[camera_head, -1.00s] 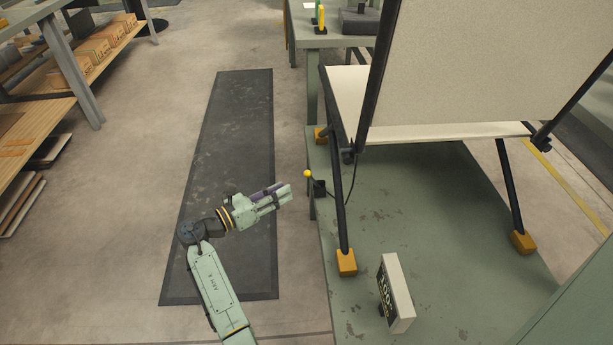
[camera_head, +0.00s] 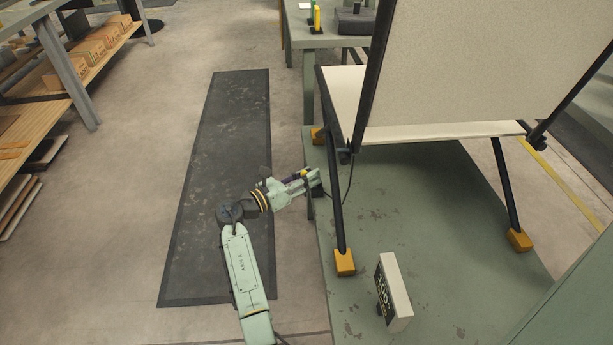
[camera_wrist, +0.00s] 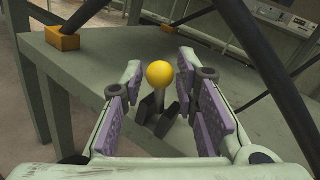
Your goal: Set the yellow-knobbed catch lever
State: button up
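The catch lever's yellow knob (camera_wrist: 160,74) stands upright between the open fingers of my gripper (camera_wrist: 165,105) in the wrist view. I see no finger pads touching the knob. In the head view my gripper (camera_head: 308,178) is at the platform's left edge and covers most of the lever; a bit of yellow (camera_head: 304,173) shows there. The folding lounger (camera_head: 440,132) stands on the platform, with its tall beige panel (camera_head: 480,60) raised.
A dark leg (camera_head: 336,205) with an orange foot (camera_head: 344,262) stands close right of my gripper. A sign block (camera_head: 396,290) sits on the platform front. A green table (camera_head: 325,37) is behind. The dark floor mat (camera_head: 225,130) is clear on the left.

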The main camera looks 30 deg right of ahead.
grip_shut()
dwell(0.6)
